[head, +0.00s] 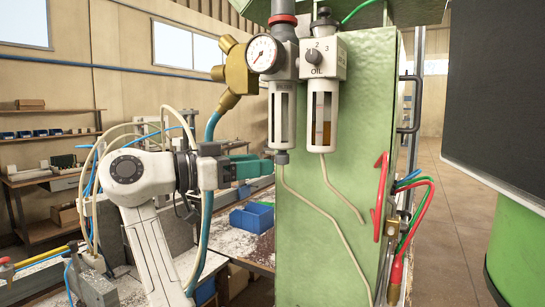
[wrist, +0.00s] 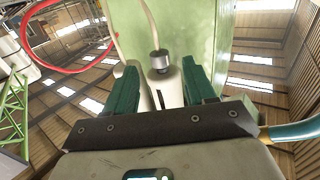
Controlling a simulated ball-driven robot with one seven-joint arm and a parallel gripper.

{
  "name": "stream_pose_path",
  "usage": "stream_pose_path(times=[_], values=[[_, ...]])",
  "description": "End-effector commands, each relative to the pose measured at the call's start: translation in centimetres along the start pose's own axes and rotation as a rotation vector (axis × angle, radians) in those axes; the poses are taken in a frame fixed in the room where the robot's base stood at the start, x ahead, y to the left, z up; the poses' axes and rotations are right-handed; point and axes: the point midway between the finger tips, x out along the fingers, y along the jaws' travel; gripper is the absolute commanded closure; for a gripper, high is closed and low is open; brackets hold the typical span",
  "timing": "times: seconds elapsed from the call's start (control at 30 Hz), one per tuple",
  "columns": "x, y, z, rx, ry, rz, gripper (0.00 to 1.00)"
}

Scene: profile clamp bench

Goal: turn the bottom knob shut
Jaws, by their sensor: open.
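The bottom knob (head: 282,158) is a small dark-grey cylinder under the left clear bowl (head: 282,115) of the air filter unit, with a thin beige tube running down from it. In the wrist view the knob (wrist: 160,62) is a metallic cylinder with the tube at its top end. My gripper (head: 262,167) has teal fingers and stands just left of the knob in the head view. In the wrist view my gripper (wrist: 160,74) is open, with one finger on each side of the knob's line. Contact cannot be told; no grip shows.
The green cabinet (head: 335,220) stands directly behind the unit. An oil bowl (head: 322,120) hangs close to the right. A brass fitting (head: 238,75) with a blue hose is above my gripper. Red and green hoses (head: 412,215) run along the cabinet's right side. A blue bin (head: 252,217) sits below.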

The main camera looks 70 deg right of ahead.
Motion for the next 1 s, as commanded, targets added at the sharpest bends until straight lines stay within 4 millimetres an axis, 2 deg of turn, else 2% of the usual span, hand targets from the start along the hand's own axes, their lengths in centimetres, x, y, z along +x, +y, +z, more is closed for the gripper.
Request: stream_pose_path(times=[0.1, 0.3, 0.7, 1.0], values=[[2.1, 0.0, -0.2, 0.000, 0.000, 0.002, 0.45], [4.3, 0.0, -0.1, 0.000, 0.000, 0.000, 0.45], [4.9, 0.0, 0.0, 0.000, 0.001, -0.001, 0.45], [4.9, 0.0, 0.0, 0.000, 0.000, -0.001, 0.74]])
